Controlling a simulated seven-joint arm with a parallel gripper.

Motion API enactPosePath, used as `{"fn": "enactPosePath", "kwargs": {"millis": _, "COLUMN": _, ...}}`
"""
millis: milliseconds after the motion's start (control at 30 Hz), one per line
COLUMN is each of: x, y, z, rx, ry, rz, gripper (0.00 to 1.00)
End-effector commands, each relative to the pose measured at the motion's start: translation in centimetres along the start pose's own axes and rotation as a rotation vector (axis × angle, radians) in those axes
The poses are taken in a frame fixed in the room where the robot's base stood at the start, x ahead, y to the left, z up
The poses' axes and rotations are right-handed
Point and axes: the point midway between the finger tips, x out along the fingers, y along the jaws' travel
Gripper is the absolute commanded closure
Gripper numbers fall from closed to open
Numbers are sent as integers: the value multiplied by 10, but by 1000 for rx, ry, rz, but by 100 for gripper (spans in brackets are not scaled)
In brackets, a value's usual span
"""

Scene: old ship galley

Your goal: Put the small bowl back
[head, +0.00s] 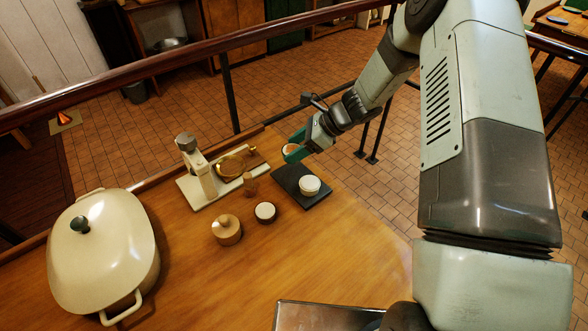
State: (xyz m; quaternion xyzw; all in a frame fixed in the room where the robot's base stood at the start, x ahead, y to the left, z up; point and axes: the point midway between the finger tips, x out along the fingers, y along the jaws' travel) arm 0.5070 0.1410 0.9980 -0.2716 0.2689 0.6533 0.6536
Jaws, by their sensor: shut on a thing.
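My gripper (294,149) has teal fingers and is shut on a small round thing with a pale rim and brownish inside, which looks like the small bowl (290,149). It is held at the far edge of the wooden table, just beyond a dark square mat (291,193). The fingers hide part of the bowl. A white-topped round piece (309,184) sits on the mat.
A large cream casserole (103,250) is at left. A metal tray (320,316) lies in front. Rails run behind the table.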

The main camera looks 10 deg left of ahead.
Motion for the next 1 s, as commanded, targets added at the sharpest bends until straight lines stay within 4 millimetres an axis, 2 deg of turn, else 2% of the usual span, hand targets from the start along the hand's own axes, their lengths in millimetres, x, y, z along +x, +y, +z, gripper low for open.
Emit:
{"fn": "enactPosePath", "kwargs": {"millis": 100, "x": 17, "y": 0, "z": -16, "rx": 2, "ry": -1, "rz": 2, "gripper": 71}}
{"fn": "enactPosePath", "kwargs": {"millis": 367, "x": 33, "y": 0, "z": -31, "rx": 2, "ry": -1, "rz": 0, "gripper": 71}}
{"fn": "enactPosePath", "kwargs": {"millis": 533, "x": 50, "y": 0, "z": -48, "rx": 2, "ry": -1, "rz": 1, "gripper": 71}}
{"fn": "enactPosePath", "kwargs": {"millis": 933, "x": 54, "y": 0, "z": -53, "rx": 0, "ry": 0, "rz": -1, "gripper": 71}}
{"fn": "enactPosePath", "kwargs": {"millis": 967, "x": 54, "y": 0, "z": -53, "rx": 0, "ry": 0, "rz": -1, "gripper": 33}}
{"fn": "enactPosePath", "kwargs": {"millis": 1000, "x": 54, "y": 0, "z": -53, "rx": 0, "ry": 0, "rz": -1, "gripper": 27}}
